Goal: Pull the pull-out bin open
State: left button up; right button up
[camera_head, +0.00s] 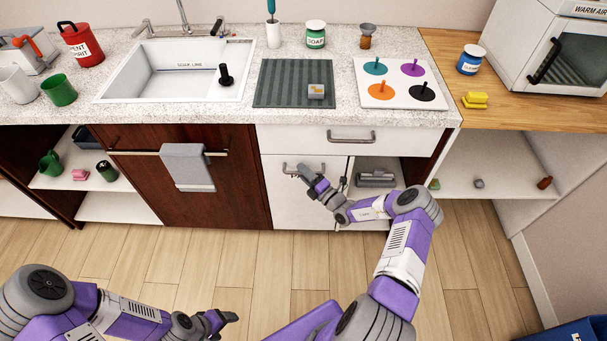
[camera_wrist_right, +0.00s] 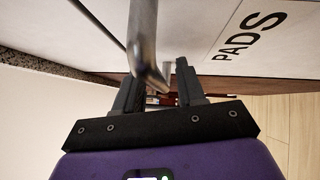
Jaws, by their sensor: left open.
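The pull-out bin looks to be the white front (camera_head: 285,205) under the counter, with a metal bar handle (camera_head: 290,167) near its top. It looks closed, flush with the cabinet. My right gripper (camera_head: 306,175) is at this handle. In the right wrist view my right gripper (camera_wrist_right: 158,88) has its fingers apart, with the handle bar (camera_wrist_right: 143,40) reaching down between them, nearer the left finger. Whether a finger touches the bar cannot be told. My left gripper (camera_head: 230,318) is open and empty, low over the floor, far from the bin.
A white drawer (camera_head: 300,143) with its own handle is above the bin. An open cubby (camera_head: 377,198) holding a grey object lies to the right, behind my right arm. A dark cabinet door with a towel (camera_head: 188,167) stands left. The floor before the bin is clear.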

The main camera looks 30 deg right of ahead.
jog(key=shift+w+r, duration=0.1)
jog(key=shift+w, duration=0.05)
grip_shut()
jog(key=shift+a, duration=0.1)
jog(key=s+a+p, duration=0.5)
jog(key=s+a, duration=0.1)
jog(key=s, duration=0.4)
jog(key=s+a+p, duration=0.5)
jog(key=s+a, duration=0.1)
jog(key=s, duration=0.4)
jog(key=shift+s+a, duration=0.2)
jog(key=shift+s, duration=0.05)
